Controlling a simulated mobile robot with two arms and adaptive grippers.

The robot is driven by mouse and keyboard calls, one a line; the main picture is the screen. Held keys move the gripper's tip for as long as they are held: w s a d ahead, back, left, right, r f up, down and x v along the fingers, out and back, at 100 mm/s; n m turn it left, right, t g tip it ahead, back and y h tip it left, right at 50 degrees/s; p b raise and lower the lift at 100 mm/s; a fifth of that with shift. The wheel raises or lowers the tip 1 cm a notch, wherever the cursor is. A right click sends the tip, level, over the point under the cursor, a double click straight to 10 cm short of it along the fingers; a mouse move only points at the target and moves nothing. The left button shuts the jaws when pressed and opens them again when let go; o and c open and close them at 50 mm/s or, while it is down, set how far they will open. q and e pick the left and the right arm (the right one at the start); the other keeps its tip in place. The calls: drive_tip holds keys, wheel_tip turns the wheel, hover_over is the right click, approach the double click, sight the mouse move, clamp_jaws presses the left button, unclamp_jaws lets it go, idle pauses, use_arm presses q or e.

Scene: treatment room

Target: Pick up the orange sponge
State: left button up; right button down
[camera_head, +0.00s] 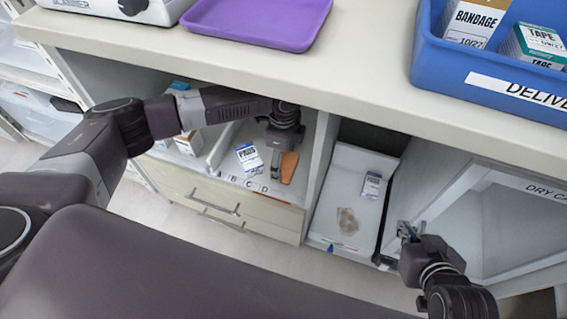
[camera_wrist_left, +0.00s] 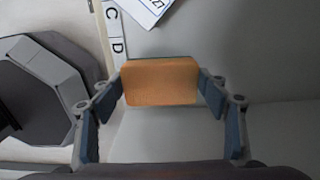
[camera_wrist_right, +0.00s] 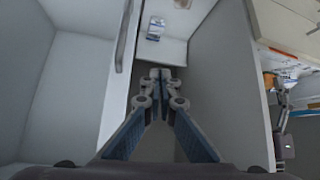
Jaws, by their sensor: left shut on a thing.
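The orange sponge (camera_head: 289,167) is in the open shelf compartment under the counter, beside a white and blue box. My left gripper (camera_head: 276,172) reaches down into this compartment and is shut on the sponge. In the left wrist view the sponge (camera_wrist_left: 160,82) sits between the two fingertips, with a finger against each short side. Whether it touches the shelf floor is hard to tell. My right gripper (camera_head: 410,232) is by the edge of the white door at the right. In the right wrist view its fingertips (camera_wrist_right: 160,75) are together, with nothing seen between them.
The white and blue box (camera_head: 249,158) stands left of the sponge, near the letter labels. A white bin (camera_head: 336,225) holds a small box and a clear crumpled item. A purple tray (camera_head: 256,20) and a blue crate (camera_head: 490,75) stand on the counter (camera_head: 350,85) above my left arm.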

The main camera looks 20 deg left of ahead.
use_arm(q)
drive_tip(key=w+a, duration=0.1)
drive_tip(key=w, duration=0.1)
drive_tip(key=w+a, duration=0.3)
drive_tip(key=shift+w+f, duration=0.1)
drive_tip(key=shift+w, duration=0.2)
drive_tip(key=w+a, duration=0.1)
drive_tip(key=w, duration=0.1)
drive_tip(key=w+a, duration=0.1)
drive_tip(key=w, duration=0.1)
drive_tip(key=shift+a, duration=0.3)
drive_tip(key=w+a, duration=0.1)
drive_tip(key=w+a+b, duration=0.1)
drive_tip(key=w, duration=0.1)
drive_tip(key=shift+w+a+b, duration=0.45)
drive_tip(key=shift+w+a, duration=0.15)
drive_tip(key=shift+w, duration=0.35)
drive_tip(key=shift+w+a, duration=0.1)
use_arm(e)
drive_tip(key=w+a+r+t+y, duration=0.1)
drive_tip(key=w+a+r+t, duration=0.1)
drive_tip(key=w+r+t, duration=0.2)
drive_tip(key=shift+w+a+r+t, duration=0.35)
drive_tip(key=shift+w+r, duration=0.85)
drive_tip(key=shift+r, duration=0.65)
